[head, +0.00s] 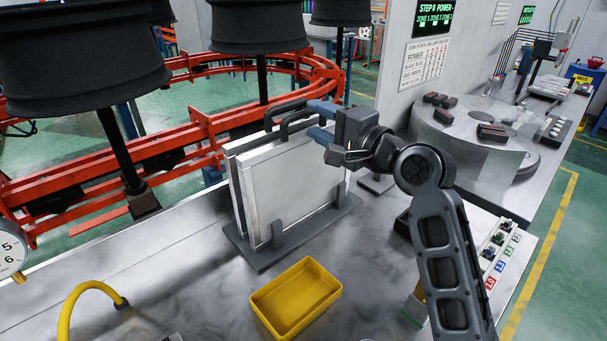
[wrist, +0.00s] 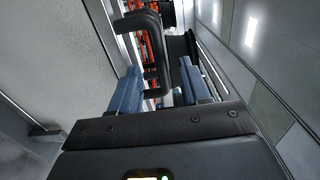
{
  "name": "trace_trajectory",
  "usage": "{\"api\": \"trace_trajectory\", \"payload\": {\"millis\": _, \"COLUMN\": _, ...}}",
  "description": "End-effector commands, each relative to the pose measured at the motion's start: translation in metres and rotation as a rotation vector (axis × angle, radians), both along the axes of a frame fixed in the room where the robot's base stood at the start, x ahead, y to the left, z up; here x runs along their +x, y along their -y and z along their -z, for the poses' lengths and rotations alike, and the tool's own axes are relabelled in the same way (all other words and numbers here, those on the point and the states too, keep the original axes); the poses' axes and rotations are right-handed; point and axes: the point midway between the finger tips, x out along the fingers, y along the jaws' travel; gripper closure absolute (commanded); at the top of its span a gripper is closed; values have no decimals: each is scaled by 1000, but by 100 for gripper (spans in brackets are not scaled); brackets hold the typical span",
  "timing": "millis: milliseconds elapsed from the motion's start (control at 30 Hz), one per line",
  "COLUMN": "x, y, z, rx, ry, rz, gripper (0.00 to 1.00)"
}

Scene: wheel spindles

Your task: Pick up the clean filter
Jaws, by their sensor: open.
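Two flat framed filters stand upright side by side in a dark rack (head: 262,262) on the metal bench. The nearer filter (head: 295,185) has a pale, clean-looking face and a black handle (head: 284,130) on its top edge. The farther filter (head: 236,195) is mostly hidden behind it; its face cannot be judged. My gripper (head: 316,120) is open at the right end of the handles, its blue-grey fingers pointing left. In the wrist view a black handle (wrist: 153,55) shows between the spread fingers of my gripper (wrist: 162,88); contact cannot be told.
An empty yellow tray (head: 296,296) lies in front of the rack. A yellow hose (head: 85,290) curves up at the left. Black wheels (head: 262,25) hang on spindles above an orange rail (head: 90,180) behind the bench. A round table (head: 480,140) with dark blocks stands at right.

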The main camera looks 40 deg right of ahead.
Motion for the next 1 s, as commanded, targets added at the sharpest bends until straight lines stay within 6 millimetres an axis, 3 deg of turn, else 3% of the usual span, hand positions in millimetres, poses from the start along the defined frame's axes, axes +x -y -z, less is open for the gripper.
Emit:
{"api": "trace_trajectory", "payload": {"millis": 200, "x": 21, "y": 0, "z": 0, "rx": 0, "ry": -1, "rz": 0, "gripper": 53}}
{"api": "trace_trajectory", "payload": {"millis": 433, "x": 22, "y": 0, "z": 0, "rx": 0, "ry": -1, "rz": 0, "gripper": 53}}
{"api": "trace_trajectory", "payload": {"millis": 900, "x": 22, "y": 0, "z": 1, "rx": -1, "ry": -1, "rz": -1, "gripper": 98}}
{"api": "trace_trajectory", "payload": {"millis": 1000, "x": 22, "y": 0, "z": 1, "rx": -1, "ry": -1, "rz": -1, "gripper": 100}}
